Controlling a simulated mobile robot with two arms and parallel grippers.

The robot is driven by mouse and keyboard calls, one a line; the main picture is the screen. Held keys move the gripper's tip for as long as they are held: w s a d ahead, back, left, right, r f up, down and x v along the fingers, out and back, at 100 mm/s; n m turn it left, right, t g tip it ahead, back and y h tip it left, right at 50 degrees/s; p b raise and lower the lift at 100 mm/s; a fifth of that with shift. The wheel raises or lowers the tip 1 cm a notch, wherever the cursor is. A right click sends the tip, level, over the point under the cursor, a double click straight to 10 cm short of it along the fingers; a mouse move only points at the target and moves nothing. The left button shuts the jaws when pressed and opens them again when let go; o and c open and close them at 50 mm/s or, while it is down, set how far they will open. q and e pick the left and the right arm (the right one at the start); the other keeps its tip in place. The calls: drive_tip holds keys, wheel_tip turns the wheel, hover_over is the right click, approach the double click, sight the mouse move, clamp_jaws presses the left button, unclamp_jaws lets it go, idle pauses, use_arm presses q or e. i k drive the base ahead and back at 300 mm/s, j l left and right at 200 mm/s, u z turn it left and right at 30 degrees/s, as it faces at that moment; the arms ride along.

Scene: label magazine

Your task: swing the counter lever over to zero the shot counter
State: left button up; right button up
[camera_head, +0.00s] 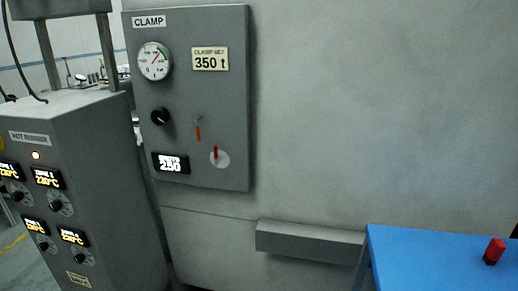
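A grey panel (235,110) labelled CLAMP is mounted on the wall. I cannot tell which of these is the counter lever. A lit display (170,163) sits left of the disc; its digits look like 2.50 but are blurred. No shot counter label is readable. Neither of my grippers is in view.
The panel also has a round gauge (154,61), a black knob (160,117) and a 350 sign (210,59). A grey hot runner cabinet (105,160) stands left. A ledge (310,242) and a blue table (430,260) with a red-black object (494,251) are lower right.

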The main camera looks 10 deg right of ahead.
sight(215, 147)
drive_tip(key=i+j+z, duration=0.1)
drive_tip(key=i, duration=0.3)
drive_tip(key=i+j, duration=0.25)
drive_tip(key=i+j+z, duration=0.15)
drive_tip(key=i, duration=0.3)
drive_tip(key=l+u, duration=0.1)
